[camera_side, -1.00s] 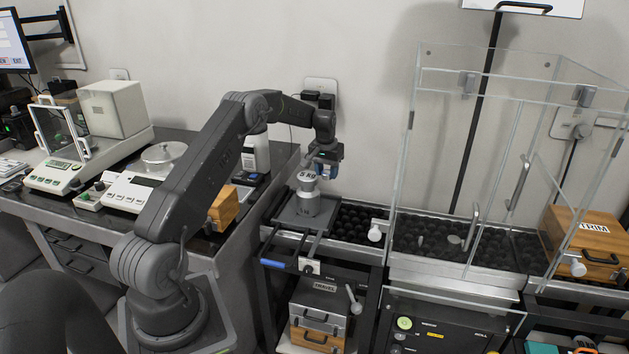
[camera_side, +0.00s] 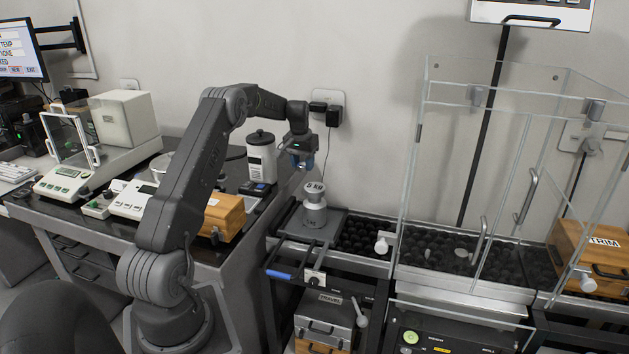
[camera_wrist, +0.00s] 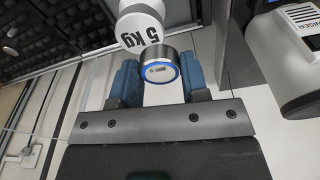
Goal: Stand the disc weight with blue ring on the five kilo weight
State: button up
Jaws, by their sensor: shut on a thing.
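The disc weight with blue ring (camera_wrist: 159,74) is between the blue fingers of my gripper (camera_wrist: 163,84) in the wrist view, its ringed face towards the camera. My gripper (camera_side: 304,161) is shut on it. In the side view the disc is too small to make out. The five kilo weight (camera_side: 314,216) stands upright on a dark plate (camera_side: 337,222), its "5 kg" knob on top. My gripper is above it and a little to its left in the picture, with a gap between. The wrist view shows the white knob (camera_wrist: 140,32) just beyond the disc.
A glass enclosure (camera_side: 415,170) stands to the right, over a bed of dark balls. A white canister (camera_side: 262,163) and a wooden box (camera_side: 223,216) are on the left bench. A handle with a blue grip (camera_side: 279,274) sticks out in front of the plate.

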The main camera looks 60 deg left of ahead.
aim_at(315, 186)
jog(key=w+f, duration=0.1)
jog(key=w+d+f, duration=0.1)
jog(key=w, duration=0.1)
jog(key=shift+w+d+f, duration=0.15)
jog(key=shift+w, duration=0.1)
jog(key=shift+f, duration=1.95)
jog(key=shift+f, duration=0.15)
jog(key=o, duration=1)
jog(key=shift+o, duration=0.2)
